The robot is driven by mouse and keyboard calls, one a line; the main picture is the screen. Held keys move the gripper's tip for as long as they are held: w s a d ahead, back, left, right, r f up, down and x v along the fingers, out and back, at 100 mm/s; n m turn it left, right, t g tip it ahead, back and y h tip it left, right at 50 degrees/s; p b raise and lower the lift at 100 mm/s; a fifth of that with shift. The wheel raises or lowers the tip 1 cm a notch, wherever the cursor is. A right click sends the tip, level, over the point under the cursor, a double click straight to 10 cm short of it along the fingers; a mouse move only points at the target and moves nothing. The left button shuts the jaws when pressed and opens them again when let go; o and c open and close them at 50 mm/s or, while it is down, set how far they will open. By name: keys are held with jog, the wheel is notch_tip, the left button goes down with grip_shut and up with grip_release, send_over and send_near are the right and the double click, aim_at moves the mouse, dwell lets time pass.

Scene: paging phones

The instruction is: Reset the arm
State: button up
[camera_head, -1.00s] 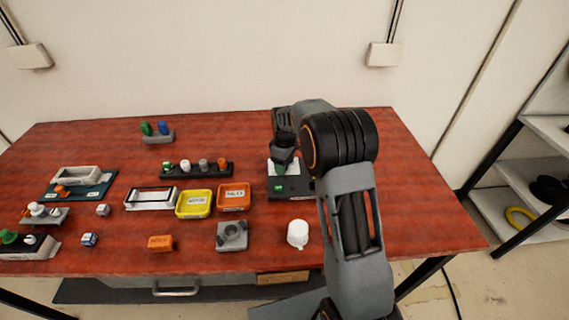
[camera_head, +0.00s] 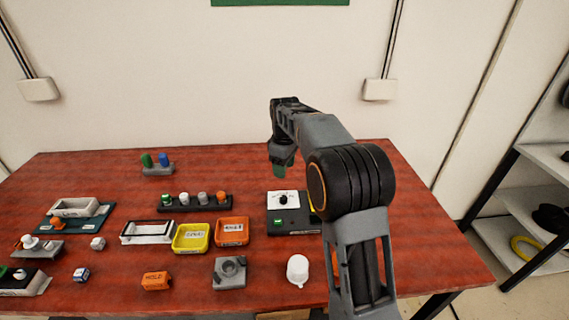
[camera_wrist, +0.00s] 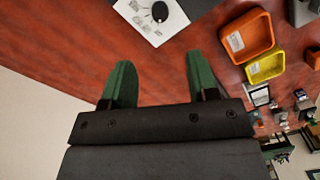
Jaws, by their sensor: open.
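My gripper (camera_head: 283,156) hangs above the back right part of the red table, with its green fingers pointing down. The wrist view shows its two green fingers (camera_wrist: 158,88) spread apart with nothing between them. The dark box with a white dial plate and black knob (camera_head: 284,200) stands on the table below and in front of the gripper, apart from it. Its white plate with the knob also shows at the top of the wrist view (camera_wrist: 152,16). My arm reaches in from the lower right and hides part of the table's right side.
A yellow tray (camera_head: 191,246) and an orange tray (camera_head: 232,240) sit left of the dial box. A dark rack with several knobs (camera_head: 195,209) lies behind them. A white cup-like piece (camera_head: 298,268) stands near the front. The table's back right is mostly clear.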

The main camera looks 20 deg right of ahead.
jog(key=shift+r, duration=0.45)
